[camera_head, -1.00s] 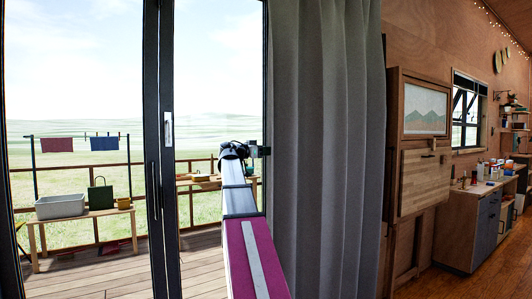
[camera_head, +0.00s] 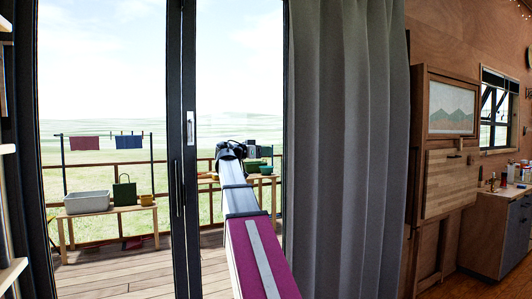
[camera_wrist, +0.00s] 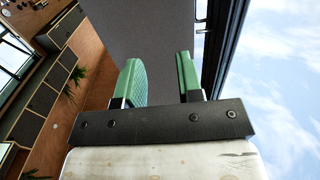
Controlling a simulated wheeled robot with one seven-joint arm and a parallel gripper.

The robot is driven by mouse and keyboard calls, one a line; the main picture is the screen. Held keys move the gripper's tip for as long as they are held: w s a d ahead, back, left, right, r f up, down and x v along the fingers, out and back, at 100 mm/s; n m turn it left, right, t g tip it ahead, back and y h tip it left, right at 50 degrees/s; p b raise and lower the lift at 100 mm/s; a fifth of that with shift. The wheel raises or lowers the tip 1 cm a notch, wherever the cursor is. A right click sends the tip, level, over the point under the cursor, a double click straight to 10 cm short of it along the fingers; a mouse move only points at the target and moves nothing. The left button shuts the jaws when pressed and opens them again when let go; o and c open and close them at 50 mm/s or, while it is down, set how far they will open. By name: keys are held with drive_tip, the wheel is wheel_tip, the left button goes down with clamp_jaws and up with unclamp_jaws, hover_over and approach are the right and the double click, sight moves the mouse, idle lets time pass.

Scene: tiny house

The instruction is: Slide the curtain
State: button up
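The grey curtain (camera_head: 347,150) hangs in tall folds at the right side of the glass door (camera_head: 181,150). My gripper (camera_head: 240,150) is at the end of my outstretched arm, left of the curtain's near edge in the head view. In the wrist view my gripper (camera_wrist: 160,75) has two green fingers standing apart, with nothing seen held between them. A grey surface, seemingly the curtain (camera_wrist: 150,35), lies beyond the fingers. I cannot tell how far it is from the fingertips or whether they touch it.
A wooden cabinet (camera_head: 450,150) and a kitchen counter (camera_head: 500,194) are on the right. Outside, a deck bench (camera_head: 110,213) holds a grey tub (camera_head: 88,203).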

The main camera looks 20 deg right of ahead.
approach(288, 175)
drive_tip(key=d, duration=1)
drive_tip(key=shift+w+d, duration=0.15)
drive_tip(key=shift+w, duration=0.2)
clamp_jaws()
